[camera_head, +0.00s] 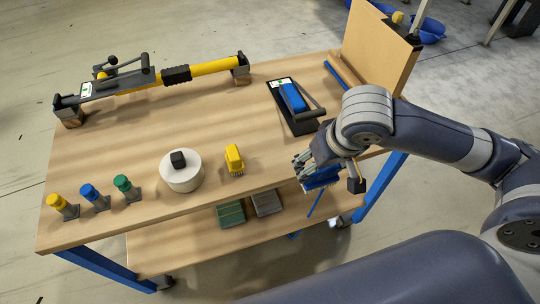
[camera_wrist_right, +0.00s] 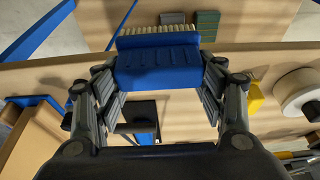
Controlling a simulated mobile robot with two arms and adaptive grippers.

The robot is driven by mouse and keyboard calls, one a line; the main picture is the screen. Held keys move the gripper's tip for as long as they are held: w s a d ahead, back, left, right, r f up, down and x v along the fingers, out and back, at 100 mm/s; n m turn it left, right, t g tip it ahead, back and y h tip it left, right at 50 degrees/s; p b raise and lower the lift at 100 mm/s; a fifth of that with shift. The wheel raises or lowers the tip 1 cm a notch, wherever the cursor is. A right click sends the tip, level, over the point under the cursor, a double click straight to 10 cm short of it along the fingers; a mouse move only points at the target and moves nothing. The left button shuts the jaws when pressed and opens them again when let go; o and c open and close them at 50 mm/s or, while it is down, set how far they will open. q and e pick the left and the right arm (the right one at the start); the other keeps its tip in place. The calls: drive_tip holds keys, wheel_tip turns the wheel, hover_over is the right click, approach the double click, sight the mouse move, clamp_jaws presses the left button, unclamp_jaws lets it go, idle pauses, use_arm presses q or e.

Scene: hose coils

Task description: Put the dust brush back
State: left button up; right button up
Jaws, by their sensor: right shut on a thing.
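My right gripper (camera_head: 312,165) is shut on a blue brush (camera_head: 322,181) at the table's front edge, right of the middle. In the right wrist view the brush's blue ribbed body (camera_wrist_right: 157,66) sits between the two fingers, with pale bristles (camera_wrist_right: 160,29) pointing away from the gripper. A smaller yellow brush (camera_head: 234,159) stands on the tabletop to the left; it also shows in the right wrist view (camera_wrist_right: 254,97). My left gripper is not in view.
The wooden table (camera_head: 200,110) holds a black tray (camera_head: 303,122) with a blue-handled tool, a white roll (camera_head: 181,172), a long yellow tool (camera_head: 212,67) and several coloured pegs (camera_head: 94,197). A tan upright panel (camera_head: 378,48) stands back right. Green (camera_head: 231,213) and grey blocks (camera_head: 267,202) lie on the lower shelf.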

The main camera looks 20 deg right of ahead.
drive_tip(key=w+a, duration=0.2)
drive_tip(key=w, duration=0.2)
drive_tip(key=w+a+p, duration=0.1)
drive_tip(key=w+a, duration=0.1)
drive_tip(key=w, duration=0.3)
drive_tip(key=w+a+f, duration=0.1)
drive_tip(key=w+a, duration=0.1)
drive_tip(key=w, duration=0.2)
drive_tip(key=shift+w+a+f, duration=0.1)
drive_tip(key=shift+w+a, duration=0.05)
drive_tip(key=shift+a, duration=0.25)
drive_tip(key=shift+w+a+f+p, duration=0.1)
drive_tip(key=shift+w+p, duration=0.15)
drive_tip(key=shift+p, duration=0.05)
wheel_tip(320, 180, down, 3)
drive_tip(key=shift+r, duration=0.1)
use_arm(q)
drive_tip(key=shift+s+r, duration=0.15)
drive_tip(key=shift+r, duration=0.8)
use_arm(e)
drive_tip(key=shift+f, duration=0.35)
drive_tip(key=shift+f, duration=0.1)
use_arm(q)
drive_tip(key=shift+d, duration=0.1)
use_arm(e)
drive_tip(key=o, duration=1.4)
